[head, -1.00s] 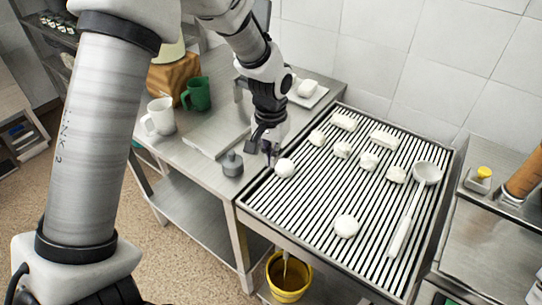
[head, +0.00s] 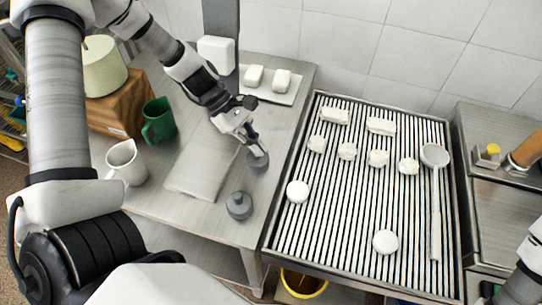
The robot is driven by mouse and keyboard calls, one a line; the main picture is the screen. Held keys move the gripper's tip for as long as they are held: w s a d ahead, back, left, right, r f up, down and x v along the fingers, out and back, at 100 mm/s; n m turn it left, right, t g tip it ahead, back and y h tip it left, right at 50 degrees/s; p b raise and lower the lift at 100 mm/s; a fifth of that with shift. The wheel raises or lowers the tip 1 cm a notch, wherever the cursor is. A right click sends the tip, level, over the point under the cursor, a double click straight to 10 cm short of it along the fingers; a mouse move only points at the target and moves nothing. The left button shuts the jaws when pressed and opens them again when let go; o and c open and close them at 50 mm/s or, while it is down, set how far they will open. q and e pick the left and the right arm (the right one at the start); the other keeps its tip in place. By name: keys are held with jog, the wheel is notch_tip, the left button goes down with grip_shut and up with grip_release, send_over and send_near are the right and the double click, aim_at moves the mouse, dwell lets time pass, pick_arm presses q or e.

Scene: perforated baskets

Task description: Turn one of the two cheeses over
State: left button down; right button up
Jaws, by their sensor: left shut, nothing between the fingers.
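Two round white cheeses lie on the slatted draining rack (head: 452,275). One cheese (head: 298,191) is near the rack's left edge, and the other cheese (head: 385,241) is nearer the front, towards the right. Which face of each is up cannot be told. My left gripper (head: 261,153) is shut and empty, over the table left of the rack. It is behind and to the left of the left cheese, clear of it. Its tips overlap a grey knobbed weight (head: 257,164) in the picture; contact cannot be told. My right gripper is out of view.
Several smaller white pieces, including one (head: 378,158), lie at the rack's back. A long ladle (head: 435,155) lies along its right side.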

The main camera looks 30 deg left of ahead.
aim_at(298, 192)
pick_arm(q)
jog(key=shift+s+a, duration=0.25)
jog(key=shift+a, duration=0.15)
jog(key=shift+s+f+n+h, duration=0.1)
jog(key=shift+s+n+h, duration=0.1)
jog(key=shift+n+h, duration=0.1)
jog(key=b+x, duration=0.3)
jog(key=x, duration=0.5)
jog(key=shift+f, duration=0.2)
jog(key=shift+d+f+b, duration=0.2)
jog(key=shift+d+f, duration=0.05)
jog(key=shift+d, duration=0.3)
jog(key=shift+d+f+b, duration=0.15)
jog(key=shift+d+f, duration=0.1)
jog(key=shift+d, duration=0.3)
jog(key=shift+a, duration=0.1)
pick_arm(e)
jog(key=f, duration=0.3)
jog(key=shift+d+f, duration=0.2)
